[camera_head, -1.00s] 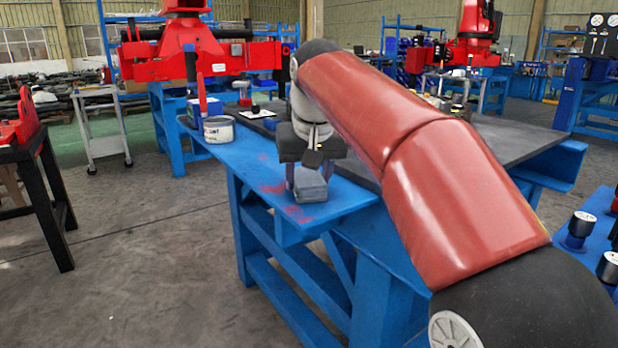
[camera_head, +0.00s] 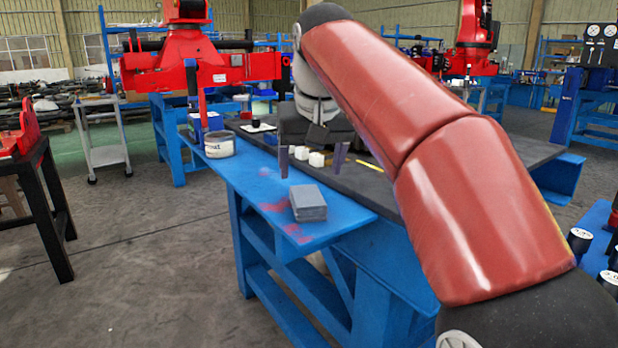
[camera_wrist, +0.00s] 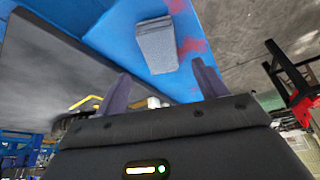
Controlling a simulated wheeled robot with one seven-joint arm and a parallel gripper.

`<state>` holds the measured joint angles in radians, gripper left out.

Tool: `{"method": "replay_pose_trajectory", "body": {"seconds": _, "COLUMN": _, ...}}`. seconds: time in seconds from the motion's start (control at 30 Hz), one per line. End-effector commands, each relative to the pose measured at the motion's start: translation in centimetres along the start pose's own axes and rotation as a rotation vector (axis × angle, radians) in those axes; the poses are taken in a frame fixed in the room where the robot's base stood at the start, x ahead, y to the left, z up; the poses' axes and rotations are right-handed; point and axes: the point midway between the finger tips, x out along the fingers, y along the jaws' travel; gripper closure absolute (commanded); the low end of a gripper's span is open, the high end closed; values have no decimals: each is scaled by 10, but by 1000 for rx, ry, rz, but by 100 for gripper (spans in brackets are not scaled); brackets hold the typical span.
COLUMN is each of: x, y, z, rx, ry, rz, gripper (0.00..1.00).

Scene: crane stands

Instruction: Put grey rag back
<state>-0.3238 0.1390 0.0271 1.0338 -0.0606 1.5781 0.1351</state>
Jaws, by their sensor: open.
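The grey rag (camera_head: 308,203) is a folded, block-like grey pad. It lies flat on the blue ledge (camera_head: 262,178) of the workbench, near the ledge's front end, beside red paint smears. My gripper (camera_head: 311,160) is open and empty, above and a little behind the rag, with its two fingers wide apart. In the wrist view the rag (camera_wrist: 157,45) shows beyond the fingertips, and my gripper (camera_wrist: 162,85) is apart from it. No part of the rag is hidden by the fingers.
A white tub (camera_head: 219,144) stands farther back on the ledge. Two small white blocks (camera_head: 316,159) are on the dark bench top (camera_head: 375,190). A black table (camera_head: 42,180) with a red part is at the left. The floor between is clear.

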Motion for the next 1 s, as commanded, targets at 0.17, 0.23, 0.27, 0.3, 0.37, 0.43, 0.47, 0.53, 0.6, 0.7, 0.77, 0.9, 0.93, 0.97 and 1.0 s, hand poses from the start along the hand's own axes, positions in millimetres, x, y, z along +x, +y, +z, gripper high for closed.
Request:
{"method": "replay_pose_trajectory", "body": {"seconds": 0.17, "x": -32, "y": 0, "z": -1, "rx": 1, "ry": 1, "rz": 0, "gripper": 29}}
{"method": "replay_pose_trajectory", "body": {"seconds": 0.23, "x": -38, "y": 0, "z": -1, "rx": 1, "ry": 0, "rz": 0, "gripper": 29}}
{"method": "replay_pose_trajectory", "body": {"seconds": 0.27, "x": -40, "y": 0, "z": -1, "rx": 1, "ry": 1, "rz": 0, "gripper": 29}}
{"method": "replay_pose_trajectory", "body": {"seconds": 0.3, "x": -42, "y": 0, "z": -1, "rx": 1, "ry": 0, "rz": 0, "gripper": 29}}
{"method": "replay_pose_trajectory", "body": {"seconds": 0.37, "x": -43, "y": 0, "z": 0, "rx": 1, "ry": -2, "rz": 0, "gripper": 29}}
{"method": "replay_pose_trajectory", "body": {"seconds": 0.43, "x": -44, "y": 0, "z": 0, "rx": 1, "ry": -2, "rz": 0, "gripper": 29}}
{"method": "replay_pose_trajectory", "body": {"seconds": 0.47, "x": -44, "y": 0, "z": 0, "rx": 1, "ry": -2, "rz": 0, "gripper": 29}}
{"method": "replay_pose_trajectory", "body": {"seconds": 0.53, "x": -44, "y": 0, "z": 0, "rx": 1, "ry": -2, "rz": 0, "gripper": 29}}
{"method": "replay_pose_trajectory", "body": {"seconds": 0.6, "x": -44, "y": 1, "z": 1, "rx": 2, "ry": -1, "rz": 1, "gripper": 29}}
{"method": "replay_pose_trajectory", "body": {"seconds": 0.7, "x": -43, "y": 9, "z": 10, "rx": 9, "ry": 3, "rz": 6, "gripper": 29}}
{"method": "replay_pose_trajectory", "body": {"seconds": 0.77, "x": -41, "y": 17, "z": 22, "rx": 16, "ry": 7, "rz": 11, "gripper": 29}}
{"method": "replay_pose_trajectory", "body": {"seconds": 0.9, "x": -27, "y": 43, "z": 67, "rx": 44, "ry": 24, "rz": 27, "gripper": 29}}
{"method": "replay_pose_trajectory", "body": {"seconds": 0.93, "x": -22, "y": 48, "z": 79, "rx": 51, "ry": 29, "rz": 30, "gripper": 29}}
{"method": "replay_pose_trajectory", "body": {"seconds": 0.97, "x": -17, "y": 54, "z": 91, "rx": 58, "ry": 34, "rz": 34, "gripper": 29}}
{"method": "replay_pose_trajectory", "body": {"seconds": 1.0, "x": -10, "y": 60, "z": 108, "rx": 66, "ry": 40, "rz": 39, "gripper": 29}}
